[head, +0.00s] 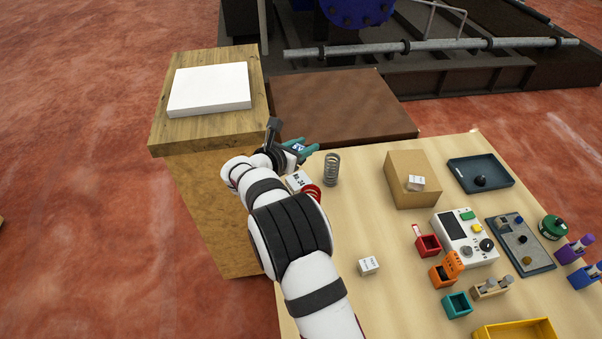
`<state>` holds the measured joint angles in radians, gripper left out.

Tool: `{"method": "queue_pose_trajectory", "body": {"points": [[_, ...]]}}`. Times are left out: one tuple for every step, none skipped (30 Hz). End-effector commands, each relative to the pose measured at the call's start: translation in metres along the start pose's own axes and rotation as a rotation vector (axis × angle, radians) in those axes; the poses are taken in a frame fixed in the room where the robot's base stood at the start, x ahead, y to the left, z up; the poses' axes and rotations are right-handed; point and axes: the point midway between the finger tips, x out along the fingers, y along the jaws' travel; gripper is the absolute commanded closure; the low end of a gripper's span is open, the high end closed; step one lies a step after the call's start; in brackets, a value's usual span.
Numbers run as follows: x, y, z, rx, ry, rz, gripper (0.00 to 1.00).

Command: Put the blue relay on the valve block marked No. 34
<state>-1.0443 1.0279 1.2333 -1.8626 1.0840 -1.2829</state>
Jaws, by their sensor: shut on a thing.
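My gripper (305,147) is at the far left end of the table, shut on a small blue thing with a pale marking, the blue relay (298,147). The fingers hide most of the relay. The valve block marked No. 34 (298,181) shows a white face with black lettering, just below my gripper in the picture. A red ring (313,193) shows beside it, and my arm covers part of the block. The relay appears apart from the block; its height above it is hard to tell.
A metal spring (332,169) stands close right of the block. A cardboard box (405,187), white control box (465,237), dark tray (502,178), small coloured bins and a small white box (368,266) stand farther right. A wooden cabinet (205,200) adjoins at left. The table's middle is mostly clear.

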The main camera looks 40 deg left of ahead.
Motion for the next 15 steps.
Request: {"method": "queue_pose_trajectory", "body": {"points": [[0.005,0.0,-0.011,-0.003,0.002,-0.001,1.0],[0.007,0.0,-0.017,-0.002,0.001,-0.001,1.0],[0.009,0.0,-0.023,-0.002,0.001,-0.001,1.0],[0.011,0.0,-0.026,-0.001,0.0,-0.001,1.0],[0.012,0.0,-0.03,0.0,0.001,-0.001,1.0],[0.015,0.0,-0.035,-0.001,0.001,-0.001,1.0],[0.016,0.0,-0.039,-0.001,0.0,0.0,1.0],[0.018,0.0,-0.045,-0.001,0.0,-0.001,1.0],[0.022,0.0,-0.052,-0.001,0.001,-0.001,1.0],[0.024,0.0,-0.058,-0.002,0.001,-0.001,1.0],[0.025,0.0,-0.061,0.0,0.001,-0.001,1.0],[0.026,0.0,-0.064,0.001,0.0,0.0,1.0],[0.026,0.0,-0.064,0.001,-0.001,0.0,1.0],[0.026,0.0,-0.063,0.002,-0.001,0.0,1.0],[0.026,0.0,-0.063,0.002,-0.001,0.0,1.0]]}}
